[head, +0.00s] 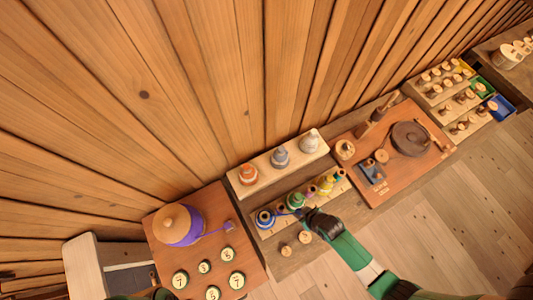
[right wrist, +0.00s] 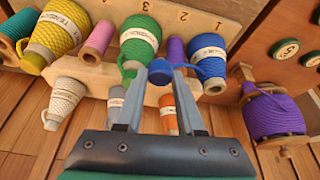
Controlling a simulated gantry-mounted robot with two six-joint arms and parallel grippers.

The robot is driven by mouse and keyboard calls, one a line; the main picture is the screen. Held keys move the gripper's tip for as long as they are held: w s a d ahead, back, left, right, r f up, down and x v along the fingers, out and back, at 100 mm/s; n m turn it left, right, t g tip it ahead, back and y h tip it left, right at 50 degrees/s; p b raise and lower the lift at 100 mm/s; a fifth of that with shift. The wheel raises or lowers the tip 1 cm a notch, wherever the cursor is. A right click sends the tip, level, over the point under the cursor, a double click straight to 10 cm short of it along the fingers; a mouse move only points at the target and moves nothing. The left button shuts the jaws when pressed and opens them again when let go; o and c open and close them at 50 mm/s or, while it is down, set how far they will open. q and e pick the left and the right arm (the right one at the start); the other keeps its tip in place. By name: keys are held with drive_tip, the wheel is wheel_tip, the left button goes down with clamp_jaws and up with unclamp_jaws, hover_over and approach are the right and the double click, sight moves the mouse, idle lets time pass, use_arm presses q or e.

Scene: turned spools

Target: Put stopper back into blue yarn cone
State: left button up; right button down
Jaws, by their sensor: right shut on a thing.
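The blue yarn cone (head: 264,218) stands at the left end of the lower wooden rack in the head view. In the right wrist view the blue cone (right wrist: 208,54) has a white label band and is right of my fingers. My right gripper (right wrist: 160,76) is shut on a small round blue stopper (right wrist: 160,70) between its fingertips. The stopper is apart from the blue cone. In the head view my right gripper (head: 303,213) is right of the blue cone and near the green cone (head: 296,200). Only a dark piece of my left arm shows at the bottom edge.
The green cone (right wrist: 139,42), a yellow cone (right wrist: 58,30) and slim pink and purple spools share the rack. An upper shelf (head: 262,162) holds orange, grey and white cones. A purple spool (head: 180,226) stands on the left board among numbered discs.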

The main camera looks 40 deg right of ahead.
drive_tip(key=w+a+b, duration=0.1)
drive_tip(key=w+a, duration=0.6)
drive_tip(key=a, duration=0.4)
drive_tip(key=shift+a, duration=0.25)
idle(1.6)
drive_tip(key=shift+f+b, duration=0.15)
drive_tip(key=shift+b, duration=0.25)
drive_tip(key=shift+f+b, duration=0.95)
drive_tip(key=shift+f, duration=0.1)
drive_tip(key=shift+c, duration=0.2)
unclamp_jaws()
drive_tip(key=shift+r, duration=0.1)
